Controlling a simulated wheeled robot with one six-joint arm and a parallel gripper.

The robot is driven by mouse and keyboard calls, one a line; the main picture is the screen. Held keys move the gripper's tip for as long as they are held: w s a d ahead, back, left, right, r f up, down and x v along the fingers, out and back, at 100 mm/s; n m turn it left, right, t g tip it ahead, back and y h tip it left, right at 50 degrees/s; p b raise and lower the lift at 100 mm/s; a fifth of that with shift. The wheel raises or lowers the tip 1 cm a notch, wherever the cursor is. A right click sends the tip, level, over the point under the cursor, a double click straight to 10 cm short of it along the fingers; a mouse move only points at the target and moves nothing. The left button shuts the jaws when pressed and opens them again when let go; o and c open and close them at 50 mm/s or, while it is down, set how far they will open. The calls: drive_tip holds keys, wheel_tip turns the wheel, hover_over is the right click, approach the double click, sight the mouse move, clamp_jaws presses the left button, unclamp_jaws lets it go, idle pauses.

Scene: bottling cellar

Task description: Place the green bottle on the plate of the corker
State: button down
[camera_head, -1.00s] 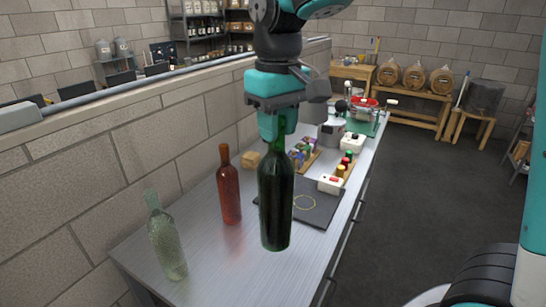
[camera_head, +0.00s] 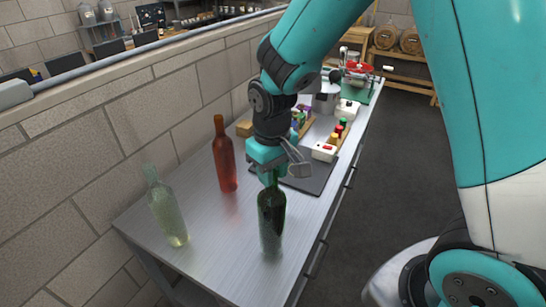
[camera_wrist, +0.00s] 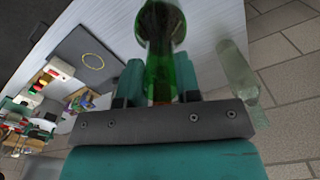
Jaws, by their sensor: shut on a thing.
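The green bottle (camera_head: 271,225) is upright near the front end of the metal bench. My gripper (camera_head: 267,172) is shut on its neck from above. The bottle's base is at or just above the bench top; I cannot tell if it touches. In the wrist view the bottle (camera_wrist: 161,35) runs away from between my gripper's fingers (camera_wrist: 160,88), and its mouth end is hidden by them. A device with red parts (camera_head: 357,68) stands on a green mat at the bench's far end; I cannot make out a corker plate on it.
A red-brown bottle (camera_head: 224,157) and a clear pale bottle (camera_head: 166,210) stand to the left along the wall. A dark mat (camera_head: 302,183), whose yellow ring (camera_wrist: 92,61) shows in the wrist view, lies behind my gripper. Small boxes and coloured pieces crowd the bench beyond.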

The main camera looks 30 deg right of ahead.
sight(272, 212)
drive_tip(key=shift+f, duration=1.35)
drive_tip(key=c, duration=0.8)
unclamp_jaws()
drive_tip(key=shift+f, duration=0.1)
